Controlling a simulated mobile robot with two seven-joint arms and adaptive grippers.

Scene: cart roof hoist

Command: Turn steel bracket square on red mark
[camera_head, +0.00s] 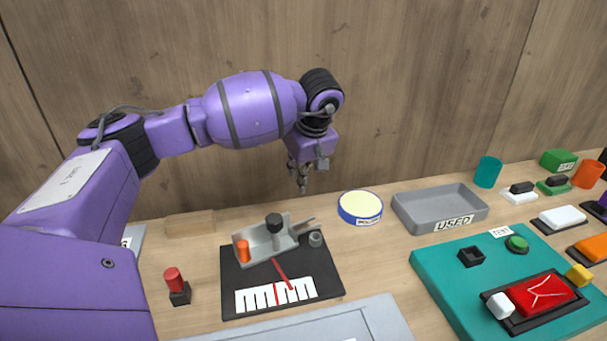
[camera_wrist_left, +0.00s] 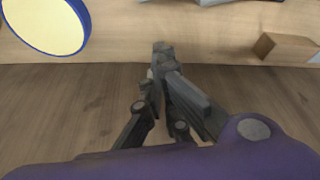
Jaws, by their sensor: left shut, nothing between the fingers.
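The steel bracket (camera_head: 262,245) is a light grey angled piece on a black board (camera_head: 230,294). A black knob (camera_head: 274,222) and an orange peg (camera_head: 243,250) stand at it. A red pointer (camera_head: 282,270) runs from the bracket towards a white scale (camera_head: 303,289) with black lines. The red mark (camera_head: 276,294) is on the scale, and the pointer's tip lies to the right of it. My left gripper (camera_head: 303,187) is shut and empty, in the air above and behind the board. Its closed fingers show in the left wrist view (camera_wrist_left: 162,52). My right gripper is out of view.
A blue-rimmed yellow round dish (camera_head: 360,206) and a grey "USED" tray (camera_head: 440,208) stand right of the board. A red-topped peg (camera_head: 175,285) stands left of it. A wooden block (camera_head: 190,224) lies behind. A teal board (camera_head: 445,285) with parts is at right.

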